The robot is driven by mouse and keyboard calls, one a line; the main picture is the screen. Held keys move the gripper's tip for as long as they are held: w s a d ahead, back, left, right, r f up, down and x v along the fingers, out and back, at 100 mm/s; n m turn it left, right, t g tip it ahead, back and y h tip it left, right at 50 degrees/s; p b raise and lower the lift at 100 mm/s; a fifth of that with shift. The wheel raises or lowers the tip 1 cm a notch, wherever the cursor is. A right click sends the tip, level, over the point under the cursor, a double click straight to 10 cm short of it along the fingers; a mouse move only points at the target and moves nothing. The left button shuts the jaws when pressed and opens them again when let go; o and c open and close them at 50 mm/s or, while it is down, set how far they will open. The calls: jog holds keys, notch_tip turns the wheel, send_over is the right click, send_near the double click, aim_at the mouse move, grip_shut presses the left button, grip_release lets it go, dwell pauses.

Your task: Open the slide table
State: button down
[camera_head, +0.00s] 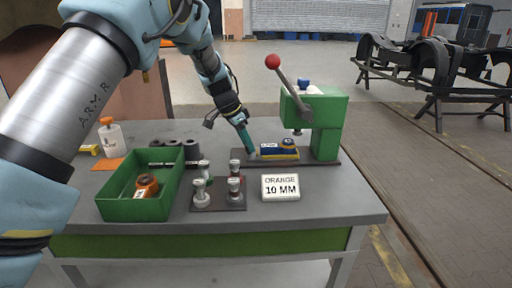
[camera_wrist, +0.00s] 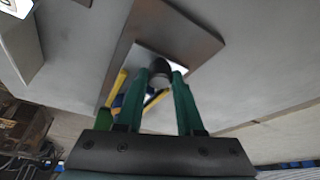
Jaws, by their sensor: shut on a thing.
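The slide table (camera_head: 280,154) is a low blue block with yellow edging on the dark base of the green press (camera_head: 328,130). A small dark and orange part (camera_head: 288,143) sits on it. My gripper (camera_head: 251,150) reaches down to the left end of the slide table. In the wrist view, the green fingers of my gripper (camera_wrist: 160,76) are closed around a dark rounded knob (camera_wrist: 160,70). Blue and yellow parts of the slide table (camera_wrist: 119,92) show behind the fingers. The fingers hide much of the slide table there.
The press has a lever with a red ball (camera_head: 272,61). A green bin (camera_head: 116,208) with an orange part stands front left. A plate with several metal pegs (camera_head: 217,207) and a sign reading "ORANGE 10 MM" (camera_head: 280,188) stand in front. The workbench's right front (camera_head: 345,205) is clear.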

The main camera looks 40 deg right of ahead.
jog(key=w+a+b, duration=0.1)
jog(key=w+a, duration=0.1)
jog(key=a, duration=0.1)
jog(key=w+a+b, duration=0.2)
jog(key=w+a, duration=0.1)
jog(key=shift+w+a+f+b, duration=0.15)
jog(key=shift+a+b, duration=0.1)
jog(key=shift+b, duration=0.05)
jog(key=shift+w+a, duration=0.4)
jog(key=shift+a, duration=0.15)
jog(key=c, duration=0.5)
grip_release()
jog(key=shift+r, duration=0.2)
jog(key=b+v, duration=0.2)
jog(key=v, duration=0.8)
jog(key=shift+a+r, duration=0.1)
jog(key=shift+r, duration=0.25)
jog(key=shift+s+a, duration=0.1)
